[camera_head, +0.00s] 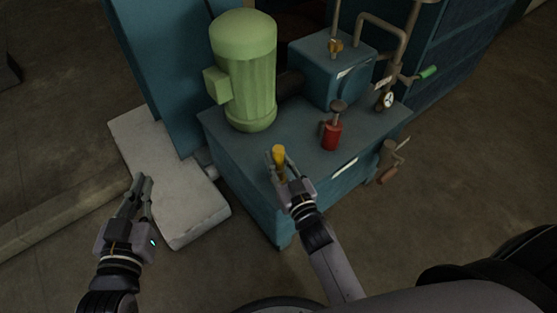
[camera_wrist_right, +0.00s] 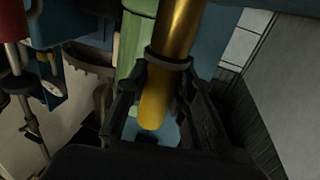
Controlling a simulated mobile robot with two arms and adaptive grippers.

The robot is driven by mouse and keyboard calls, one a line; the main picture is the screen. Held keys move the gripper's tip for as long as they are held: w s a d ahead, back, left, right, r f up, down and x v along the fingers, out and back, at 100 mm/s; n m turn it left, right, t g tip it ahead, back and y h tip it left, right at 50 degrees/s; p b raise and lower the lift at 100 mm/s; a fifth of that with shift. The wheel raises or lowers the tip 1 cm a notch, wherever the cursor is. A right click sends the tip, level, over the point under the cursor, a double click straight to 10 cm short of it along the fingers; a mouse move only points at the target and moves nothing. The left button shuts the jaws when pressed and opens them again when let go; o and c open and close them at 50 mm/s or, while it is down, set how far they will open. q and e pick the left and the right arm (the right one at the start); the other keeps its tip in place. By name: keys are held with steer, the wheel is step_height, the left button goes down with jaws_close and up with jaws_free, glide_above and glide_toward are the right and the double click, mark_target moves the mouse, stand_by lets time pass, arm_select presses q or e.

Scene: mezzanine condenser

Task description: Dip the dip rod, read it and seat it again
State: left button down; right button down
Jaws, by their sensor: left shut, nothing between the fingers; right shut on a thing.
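The dip rod shows as a yellow cylinder (camera_head: 279,153) above the near left part of the teal tank's top (camera_head: 300,155). My right gripper (camera_head: 283,174) is shut on it. In the right wrist view the yellow rod (camera_wrist_right: 172,50) with a dark collar runs between the fingers (camera_wrist_right: 158,105). I cannot tell whether its lower end is inside the tank or clear of it, and no reading marks can be made out. My left gripper (camera_head: 140,190) is shut and empty, away to the left over the pale slab.
A green motor (camera_head: 243,80) stands on the tank, left of a blue box (camera_head: 328,75). A red canister (camera_head: 331,135) with a dark knob stands right of the rod. Pipes, a gauge (camera_head: 389,99) and a green-handled valve (camera_head: 427,72) are at the right. A pale slab (camera_head: 180,205) lies left.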

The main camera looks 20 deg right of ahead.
steer(key=c, duration=1.3)
jaws_free()
steer(key=shift+f, duration=0.1)
steer(key=s+d, duration=0.1)
steer(key=s, duration=1.1)
